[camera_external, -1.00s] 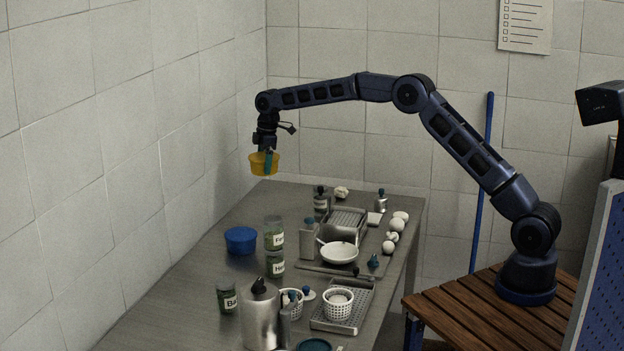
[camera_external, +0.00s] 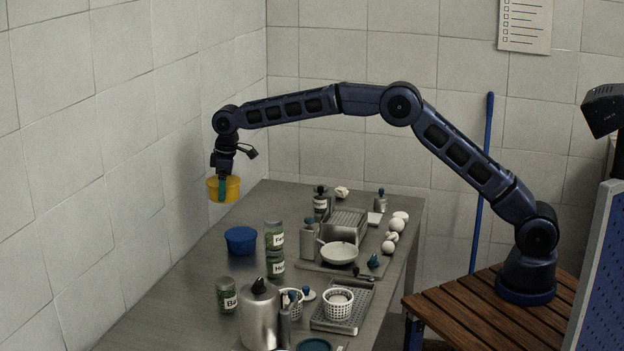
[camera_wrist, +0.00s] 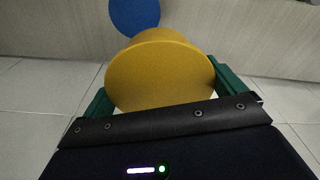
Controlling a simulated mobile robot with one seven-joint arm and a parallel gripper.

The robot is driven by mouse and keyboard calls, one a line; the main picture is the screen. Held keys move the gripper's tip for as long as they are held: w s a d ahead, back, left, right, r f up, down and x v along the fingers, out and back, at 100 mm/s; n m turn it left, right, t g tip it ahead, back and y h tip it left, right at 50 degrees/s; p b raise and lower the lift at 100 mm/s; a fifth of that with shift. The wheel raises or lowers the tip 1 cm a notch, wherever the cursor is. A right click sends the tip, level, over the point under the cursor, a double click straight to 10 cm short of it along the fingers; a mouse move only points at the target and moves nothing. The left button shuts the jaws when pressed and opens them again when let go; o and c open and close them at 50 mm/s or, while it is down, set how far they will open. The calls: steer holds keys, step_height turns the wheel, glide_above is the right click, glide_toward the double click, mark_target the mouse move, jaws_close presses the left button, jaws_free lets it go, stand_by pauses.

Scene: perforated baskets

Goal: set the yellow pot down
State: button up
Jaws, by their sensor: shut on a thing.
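The yellow pot (camera_external: 232,190) is a small round tub held in the air above the far left part of the table. My gripper (camera_external: 222,189) points down and is shut on it, with a teal finger against its side. In the wrist view the yellow pot (camera_wrist: 160,75) fills the space between my two green fingers (camera_wrist: 160,92). I cannot tell the exact height of the pot above the table, but it looks apart from it. What the pot holds is hidden.
The metal table (camera_external: 190,290) has bare surface at its left side. A blue pot (camera_external: 241,239) stands there; it also shows in the wrist view (camera_wrist: 135,16). Labelled jars (camera_external: 274,235), a white pan (camera_external: 339,253), perforated baskets (camera_external: 338,304) and a steel canister (camera_external: 260,318) crowd the middle and front.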

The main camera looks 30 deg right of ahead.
steer(key=s+a+m, duration=0.2)
steer(key=s+a, duration=0.8)
steer(key=s, duration=0.4)
step_height(320, 180, down, 20)
steer(key=shift+w+a+r, duration=0.1)
steer(key=shift+w, duration=0.05)
steer(key=o, duration=0.6)
steer(key=shift+f, duration=0.2)
step_height(320, 180, up, 12)
steer(key=d, duration=0.1)
steer(key=shift+s+r, duration=0.15)
steer(key=shift+s, duration=0.25)
steer(key=shift+d, duration=0.1)
